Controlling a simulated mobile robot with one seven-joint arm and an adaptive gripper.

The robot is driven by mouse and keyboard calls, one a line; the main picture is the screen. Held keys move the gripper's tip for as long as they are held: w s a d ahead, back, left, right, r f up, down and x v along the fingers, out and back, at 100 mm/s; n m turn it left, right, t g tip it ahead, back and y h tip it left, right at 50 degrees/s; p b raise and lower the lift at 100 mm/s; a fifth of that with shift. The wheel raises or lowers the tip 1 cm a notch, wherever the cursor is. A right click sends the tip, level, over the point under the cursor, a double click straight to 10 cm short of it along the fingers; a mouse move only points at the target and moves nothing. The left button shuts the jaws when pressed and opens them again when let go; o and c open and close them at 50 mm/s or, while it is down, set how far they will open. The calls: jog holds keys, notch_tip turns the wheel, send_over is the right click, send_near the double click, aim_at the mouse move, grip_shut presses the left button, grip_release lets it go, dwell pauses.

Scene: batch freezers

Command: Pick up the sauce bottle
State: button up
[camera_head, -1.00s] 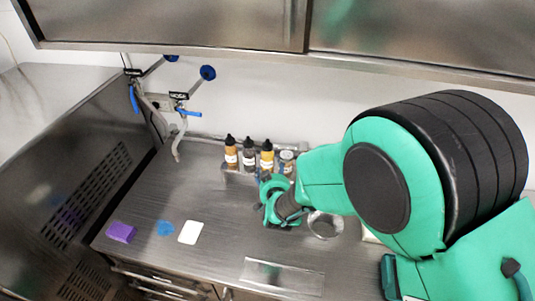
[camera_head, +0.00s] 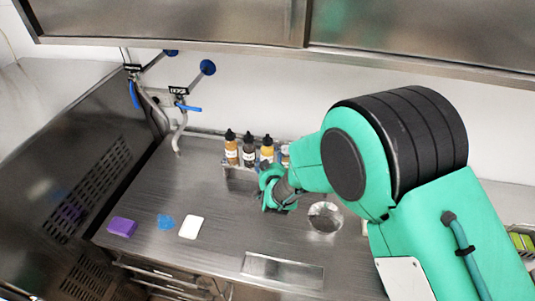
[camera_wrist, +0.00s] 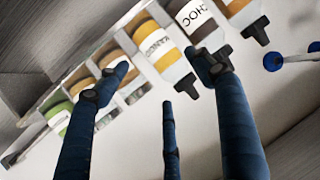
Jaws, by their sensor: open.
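Several sauce bottles with black caps stand in a row at the back of the steel counter. In the head view they are an orange bottle (camera_head: 231,152), a dark bottle (camera_head: 249,154) and a yellow-orange bottle (camera_head: 267,151). The wrist view shows a yellow bottle labelled MANGO (camera_wrist: 158,46), a dark one labelled CHOC (camera_wrist: 196,20) and part of an orange one (camera_wrist: 241,12), all tilted in the picture. I cannot tell which one is meant. My gripper (camera_head: 269,188) is open and empty, in front of the row's right end; its spread fingers (camera_wrist: 163,77) point at the bottles without visible contact.
Smaller jars (camera_wrist: 112,62) stand beside the MANGO bottle, partly behind my finger. A round metal basin (camera_head: 325,217) lies right of my gripper. A purple block (camera_head: 122,227), blue item (camera_head: 166,224) and white card (camera_head: 191,228) lie front left. Taps (camera_head: 181,115) rise behind; a cabinet (camera_head: 170,20) hangs above.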

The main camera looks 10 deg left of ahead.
aim_at(271, 154)
jog(key=shift+x, duration=1.8)
jog(key=shift+x, duration=2.6)
jog(key=shift+d, duration=0.15)
jog(key=c, duration=1.1)
jog(key=shift+o, duration=0.2)
jog(key=shift+r, duration=5)
